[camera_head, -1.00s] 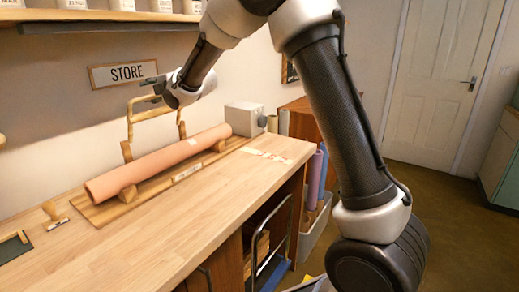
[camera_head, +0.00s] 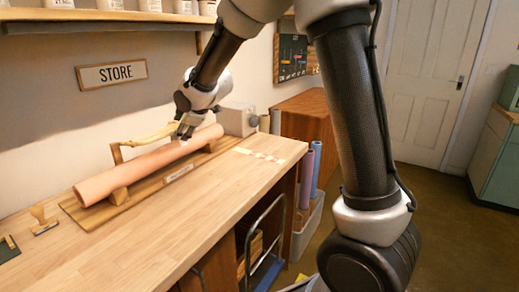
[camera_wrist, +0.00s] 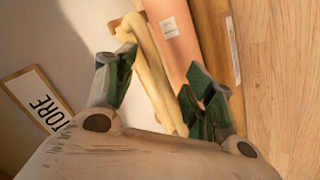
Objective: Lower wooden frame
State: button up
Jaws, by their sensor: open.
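The wooden frame (camera_head: 146,138) is a pale rounded bar on a side arm. It now sits low, just behind and above the pink roll (camera_head: 140,168), and I cannot tell whether it touches the roll. The roll lies on wooden cradles on a long base board (camera_head: 135,200). My gripper (camera_head: 183,133) is at the right part of the frame, pointing down. In the wrist view the bar of the frame (camera_wrist: 150,62) runs between the open fingers of my gripper (camera_wrist: 158,78), beside the roll (camera_wrist: 172,35). The bar's far end is hidden by my gripper.
A grey box (camera_head: 238,119) stands behind the roll's right end. A wooden stamp (camera_head: 42,220) lies at the left. Paper pieces (camera_head: 260,154) lie right of the board. A shelf (camera_head: 100,20) and STORE sign (camera_head: 112,74) are on the wall. The front worktop is clear.

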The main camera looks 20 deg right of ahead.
jog(key=s+d+m+g+h, duration=0.2)
jog(key=s+d+m, duration=0.3)
jog(key=s+d, duration=0.3)
jog(key=s+d+f+m+g+h, duration=0.1)
jog(key=s+d+m+g, duration=0.2)
jog(key=s, duration=1.2)
jog(key=d+m, duration=0.3)
jog(key=d, duration=0.3)
jog(key=shift+g+h, duration=0.4)
jog(key=shift+f, duration=0.1)
jog(key=s+d+r+m, duration=0.2)
jog(key=s+d, duration=0.2)
jog(key=s, duration=0.4)
jog(key=s+d+r+m+t, duration=0.1)
jog(key=s+d+r+m, duration=0.2)
jog(key=s, duration=0.6)
jog(key=shift+s+d, duration=0.15)
jog(key=shift+d, duration=0.6)
jog(key=shift+o, duration=0.5)
